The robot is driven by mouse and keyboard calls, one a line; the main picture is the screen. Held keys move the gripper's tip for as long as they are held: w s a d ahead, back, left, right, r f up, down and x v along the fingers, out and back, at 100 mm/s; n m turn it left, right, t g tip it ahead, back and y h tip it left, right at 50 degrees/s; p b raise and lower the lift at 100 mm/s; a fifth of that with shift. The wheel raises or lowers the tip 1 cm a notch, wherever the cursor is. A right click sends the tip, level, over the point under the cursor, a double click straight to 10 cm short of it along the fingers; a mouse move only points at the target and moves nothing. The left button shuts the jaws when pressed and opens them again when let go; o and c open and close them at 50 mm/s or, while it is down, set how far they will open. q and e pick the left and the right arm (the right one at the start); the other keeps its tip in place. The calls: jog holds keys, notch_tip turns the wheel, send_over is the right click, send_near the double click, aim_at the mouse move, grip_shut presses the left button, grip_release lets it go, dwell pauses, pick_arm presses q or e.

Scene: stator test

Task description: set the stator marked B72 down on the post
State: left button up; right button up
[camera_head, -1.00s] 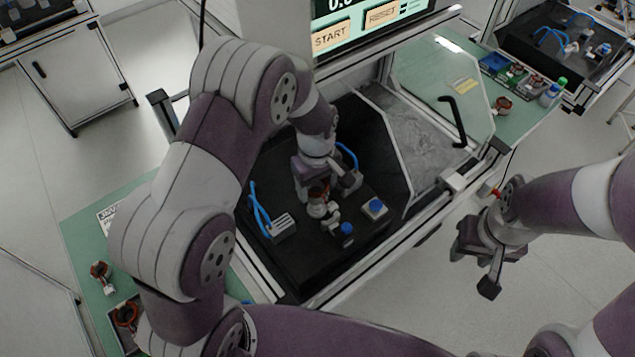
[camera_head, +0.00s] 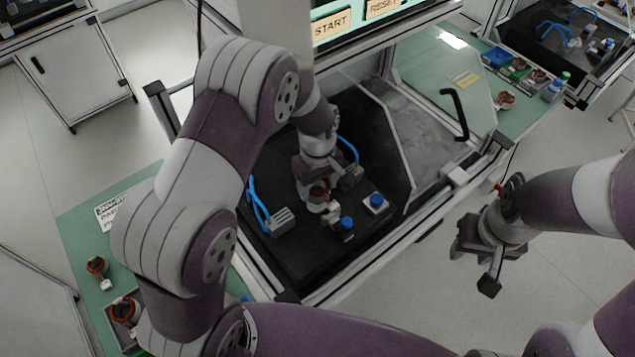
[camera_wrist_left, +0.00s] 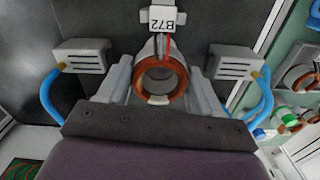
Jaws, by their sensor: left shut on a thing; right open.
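The stator marked B72 is a copper-wound ring (camera_wrist_left: 178,97) with a white tag (camera_wrist_left: 164,19) reading B72. In the head view the stator (camera_head: 319,190) sits low between the fingers of my left gripper (camera_head: 324,184), over the black bed of the test station. My left gripper (camera_wrist_left: 162,88) is shut on it, one finger on each side. Pale grey metal shows through and below the ring; I cannot tell whether the post is inside it or whether they touch. My right gripper (camera_head: 484,252) is open and empty, outside the station at the right.
Two grey blocks with blue hoses (camera_wrist_left: 80,60) (camera_wrist_left: 238,62) flank the stator. Blue buttons (camera_head: 347,223) (camera_head: 376,200) stand close by on the black bed (camera_head: 290,252). A clear door with a black handle (camera_head: 455,112) is at the right. Other stators (camera_head: 98,266) lie on the left green table.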

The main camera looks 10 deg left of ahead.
pick_arm(q)
jog(key=shift+f, duration=0.15)
jog(key=shift+f+b, duration=0.75)
jog(key=shift+f, duration=0.35)
jog(key=shift+f, duration=0.15)
jog(key=shift+f, duration=0.35)
jog(key=o, duration=1.4)
jog(key=shift+r+b, duration=0.1)
jog(key=shift+b, duration=0.2)
